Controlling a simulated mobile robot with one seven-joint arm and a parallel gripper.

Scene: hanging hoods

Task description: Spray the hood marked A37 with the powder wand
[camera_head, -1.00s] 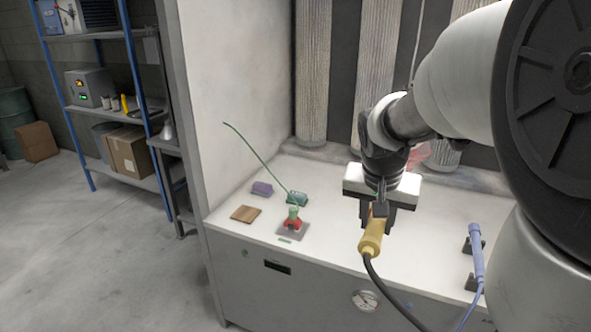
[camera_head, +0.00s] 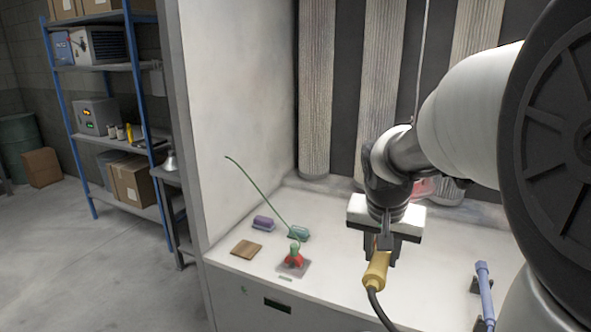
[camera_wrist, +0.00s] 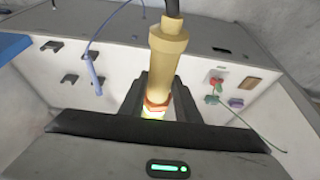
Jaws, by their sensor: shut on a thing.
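My gripper (camera_head: 384,256) is shut on a yellow wand (camera_head: 376,270) with a dark hose running from its end. It holds the wand above the white bench. In the wrist view the yellow wand (camera_wrist: 167,55) stands between the dark fingers (camera_wrist: 158,100), with an orange band near its grip end. A reddish shape (camera_head: 424,188) shows behind my arm, mostly hidden, below a thin hanging rod (camera_head: 422,50). I cannot tell whether it is a hood. No marking A37 is readable in either view.
A blue-violet wand (camera_head: 485,290) rests in a dark holder at the bench's right. Ribbed columns (camera_head: 315,90) stand behind.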

